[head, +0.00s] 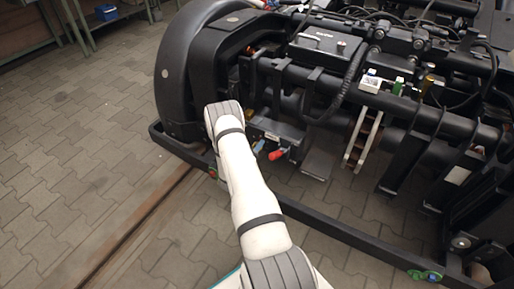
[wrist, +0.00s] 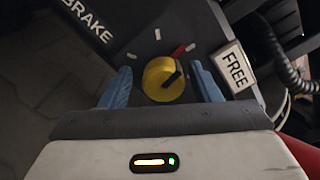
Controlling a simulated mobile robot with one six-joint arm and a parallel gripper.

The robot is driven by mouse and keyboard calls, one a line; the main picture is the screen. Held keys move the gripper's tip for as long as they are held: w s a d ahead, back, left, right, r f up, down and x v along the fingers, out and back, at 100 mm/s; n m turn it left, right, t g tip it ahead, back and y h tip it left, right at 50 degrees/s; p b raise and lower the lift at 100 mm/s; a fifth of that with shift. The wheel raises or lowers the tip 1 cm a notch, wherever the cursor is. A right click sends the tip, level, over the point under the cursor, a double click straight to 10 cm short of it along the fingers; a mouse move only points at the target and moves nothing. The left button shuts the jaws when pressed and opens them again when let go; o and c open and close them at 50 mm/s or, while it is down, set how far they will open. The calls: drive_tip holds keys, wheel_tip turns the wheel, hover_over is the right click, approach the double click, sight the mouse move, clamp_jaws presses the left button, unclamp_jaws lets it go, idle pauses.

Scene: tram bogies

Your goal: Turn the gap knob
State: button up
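A round yellow knob (wrist: 160,80) with a black pointer bar sits on a dark grey panel (wrist: 165,22) in the wrist view. The bar slants toward the upper right. A red mark (wrist: 178,52) and short white marks lie on the panel beyond the knob. My gripper (wrist: 163,84) is open, with one blue finger on each side of the knob. The left finger stands clear of it; the right one is closer, and I cannot tell whether it touches. In the head view my arm hides the knob.
A BRAKE label (wrist: 87,20) is at the upper left and a white FREE plate (wrist: 236,68) is right of the right finger. A red handle (head: 276,154) is close beside my wrist. Black bogie frame and pipes surround the panel; open paving lies left.

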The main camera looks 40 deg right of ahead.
drive_tip(key=shift+s, duration=0.1)
drive_tip(key=p+v, duration=0.2)
drive_tip(key=v, duration=0.5)
drive_tip(key=shift+s+a+p, duration=0.15)
drive_tip(key=shift+a+p, duration=0.15)
drive_tip(key=shift+a, duration=0.1)
